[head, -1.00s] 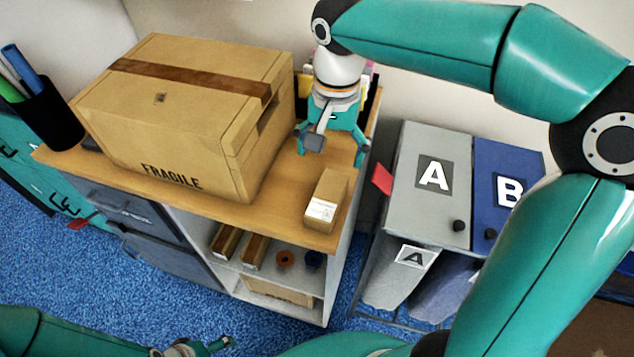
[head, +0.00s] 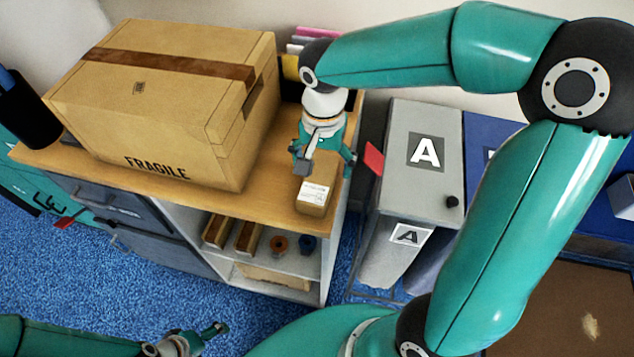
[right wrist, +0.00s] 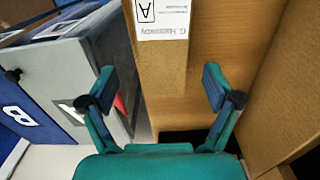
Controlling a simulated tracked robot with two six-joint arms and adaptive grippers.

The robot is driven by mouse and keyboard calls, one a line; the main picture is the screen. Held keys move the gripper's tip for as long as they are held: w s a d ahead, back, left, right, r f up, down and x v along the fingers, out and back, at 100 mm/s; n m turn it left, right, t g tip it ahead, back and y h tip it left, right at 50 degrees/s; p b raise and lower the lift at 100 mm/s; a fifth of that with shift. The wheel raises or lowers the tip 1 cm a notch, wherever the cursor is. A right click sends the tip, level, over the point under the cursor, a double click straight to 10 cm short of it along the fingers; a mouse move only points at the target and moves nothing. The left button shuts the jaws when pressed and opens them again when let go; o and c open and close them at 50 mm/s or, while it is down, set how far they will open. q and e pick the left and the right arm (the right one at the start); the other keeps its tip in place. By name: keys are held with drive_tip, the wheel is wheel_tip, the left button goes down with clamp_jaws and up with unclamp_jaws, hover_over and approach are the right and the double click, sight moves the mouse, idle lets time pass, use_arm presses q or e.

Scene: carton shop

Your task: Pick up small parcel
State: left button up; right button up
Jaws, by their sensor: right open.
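The small parcel (head: 313,197) is a brown box with a white label, on the wooden top near its front right corner. It also shows in the right wrist view (right wrist: 163,65), with its label at the top edge. My right gripper (head: 326,163) is open and empty, just behind and above the parcel. In the right wrist view its two fingers (right wrist: 160,91) are spread, with the parcel ahead between them; I cannot tell if they touch it. My left gripper (head: 198,340) is low at the bottom edge, away from the parcel; its jaws are unclear.
A large FRAGILE carton (head: 165,100) stands left of the parcel on the wooden top (head: 245,200). A grey bin marked A (head: 405,180) stands to the right, with a red tab (head: 373,159) between. A black pen cup (head: 25,112) is at far left.

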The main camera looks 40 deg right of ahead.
sight(319, 178)
drive_tip(key=shift+s+a+f+p, duration=0.15)
drive_tip(key=shift+a+f, duration=0.1)
drive_tip(key=shift+f, duration=0.95)
drive_tip(key=shift+w+a+f+p, duration=0.1)
drive_tip(key=shift+a+f+p, duration=0.1)
drive_tip(key=shift+f, duration=0.95)
drive_tip(key=c, duration=1.4)
drive_tip(key=shift+r, duration=0.2)
